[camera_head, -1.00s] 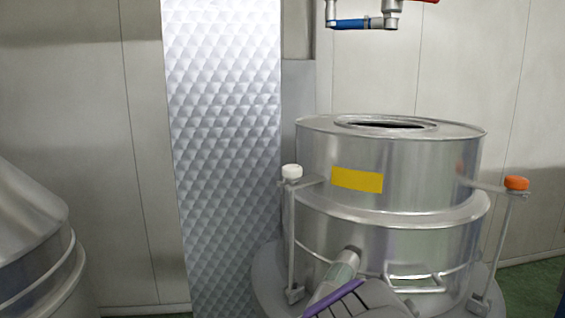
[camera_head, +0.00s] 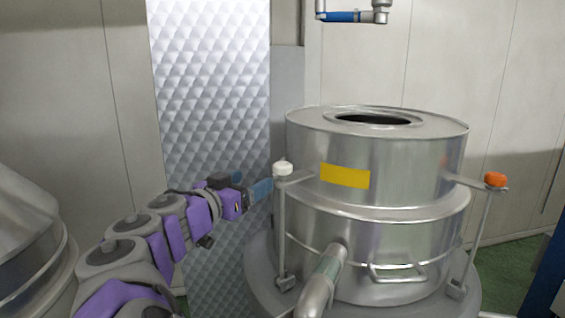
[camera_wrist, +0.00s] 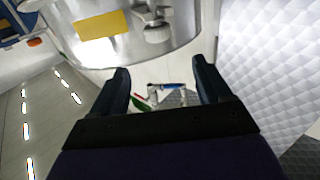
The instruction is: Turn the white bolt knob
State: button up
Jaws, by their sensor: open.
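The white bolt knob (camera_head: 282,168) sits on top of an upright metal rod at the left side of the steel vessel (camera_head: 390,155). It also shows in the wrist view (camera_wrist: 157,33), beyond the fingertips near the top, beside the vessel wall. My gripper (camera_head: 263,190) comes in from the left, with its blue fingers just left of the knob and slightly below its top. In the wrist view my gripper (camera_wrist: 160,82) has its fingers spread wide, with nothing between them. I cannot tell whether a finger touches the knob.
An orange knob (camera_head: 495,180) tops the right rod. A yellow label (camera_head: 344,176) and a handle (camera_head: 398,273) are on the vessel. A pipe (camera_head: 322,280) stands in front. A quilted metal panel (camera_head: 212,120) is behind my arm, and a steel cone (camera_head: 25,235) at left.

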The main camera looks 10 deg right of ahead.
aim_at(287, 162)
jog(key=p+x, duration=0.1)
jog(key=x, duration=1.4)
jog(key=shift+p, duration=0.3)
jog(key=shift+w+d, duration=0.3)
jog(key=shift+d, duration=0.15)
jog(key=shift+a, duration=0.1)
jog(key=shift+a, duration=0.15)
jog(key=c, duration=0.3)
jog(key=shift+s, duration=0.1)
jog(key=c, duration=0.7)
